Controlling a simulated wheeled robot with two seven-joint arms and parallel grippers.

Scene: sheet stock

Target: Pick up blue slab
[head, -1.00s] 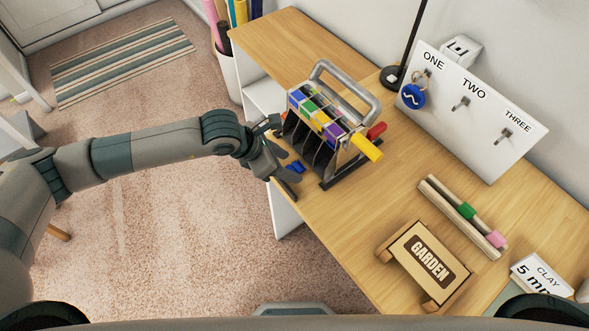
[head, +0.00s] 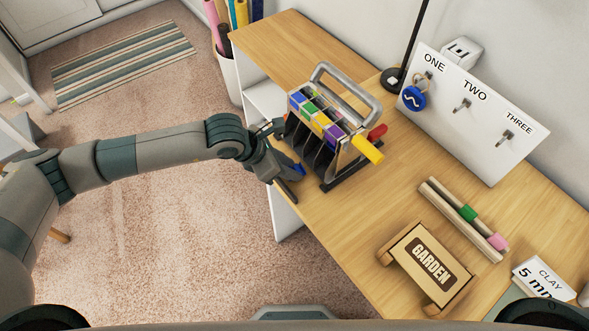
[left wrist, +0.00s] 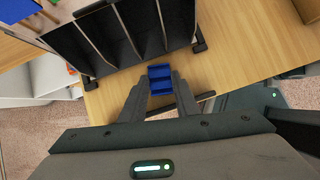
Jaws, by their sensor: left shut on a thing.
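The blue slab (left wrist: 160,79) sits between the two fingers of my left gripper (left wrist: 160,92) in the left wrist view. The fingers are shut on it. In the head view the blue slab (head: 299,170) shows as a small blue patch at the fingertips of my left gripper (head: 291,178), most of it hidden by the fingers. The gripper is at the desk's left edge, just in front of the dark slotted rack (head: 318,155). My right gripper is not in view.
The rack has coloured blocks along its top, a grey handle (head: 350,84) and a yellow grip (head: 367,150). A GARDEN sign (head: 428,264), a wooden rail (head: 462,220) with green and pink pieces, and a white hook board (head: 470,110) stand to the right on the desk (head: 375,215).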

